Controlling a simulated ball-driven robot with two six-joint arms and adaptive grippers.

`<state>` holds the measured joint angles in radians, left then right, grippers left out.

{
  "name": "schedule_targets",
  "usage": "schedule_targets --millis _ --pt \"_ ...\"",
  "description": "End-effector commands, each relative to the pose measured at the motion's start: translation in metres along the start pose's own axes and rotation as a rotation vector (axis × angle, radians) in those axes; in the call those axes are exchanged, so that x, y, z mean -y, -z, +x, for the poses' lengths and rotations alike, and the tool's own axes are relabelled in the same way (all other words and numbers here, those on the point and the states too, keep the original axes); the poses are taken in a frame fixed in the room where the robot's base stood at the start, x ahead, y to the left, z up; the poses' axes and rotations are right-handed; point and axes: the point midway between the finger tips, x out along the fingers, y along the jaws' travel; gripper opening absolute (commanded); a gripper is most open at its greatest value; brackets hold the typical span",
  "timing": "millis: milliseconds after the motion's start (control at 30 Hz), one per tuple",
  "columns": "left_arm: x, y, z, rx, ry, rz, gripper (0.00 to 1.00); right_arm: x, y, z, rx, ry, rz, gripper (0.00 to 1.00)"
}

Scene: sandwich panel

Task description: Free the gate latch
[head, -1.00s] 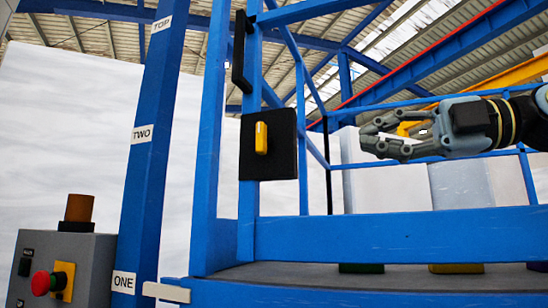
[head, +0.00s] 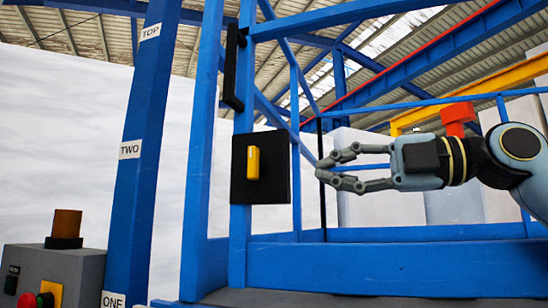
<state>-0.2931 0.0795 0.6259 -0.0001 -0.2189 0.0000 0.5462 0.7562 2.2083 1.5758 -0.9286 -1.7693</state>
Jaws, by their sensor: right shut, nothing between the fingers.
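The yellow latch knob (head: 253,163) stands upright on a black plate (head: 280,180), fixed to a blue post of the gate frame (head: 241,225). A black vertical handle (head: 233,70) is on the same post above it. My right gripper (head: 322,172) is to the right of the plate, pointing left at about the knob's height. In the picture its fingertips are apart from the plate, with a gap between them and the knob. It is shut with nothing held. My left gripper is out of view.
A blue post (head: 143,150) marked TOP, TWO and ONE stands at left. A grey control box (head: 80,270) with a red button (head: 27,300) and an orange-brown lamp (head: 66,223) is at lower left. A blue rail (head: 400,268) runs below my right arm.

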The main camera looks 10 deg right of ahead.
Motion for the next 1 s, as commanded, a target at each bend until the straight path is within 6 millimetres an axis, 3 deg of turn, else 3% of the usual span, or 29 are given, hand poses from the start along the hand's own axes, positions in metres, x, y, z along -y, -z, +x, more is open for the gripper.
schedule_targets --millis 600,1000 --pt "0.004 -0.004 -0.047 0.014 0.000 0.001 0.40 -0.003 0.001 0.079 -0.002 -0.003 0.003 0.00" --pt "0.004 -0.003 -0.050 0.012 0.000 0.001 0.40 0.001 0.000 0.089 0.000 0.001 0.000 0.00"
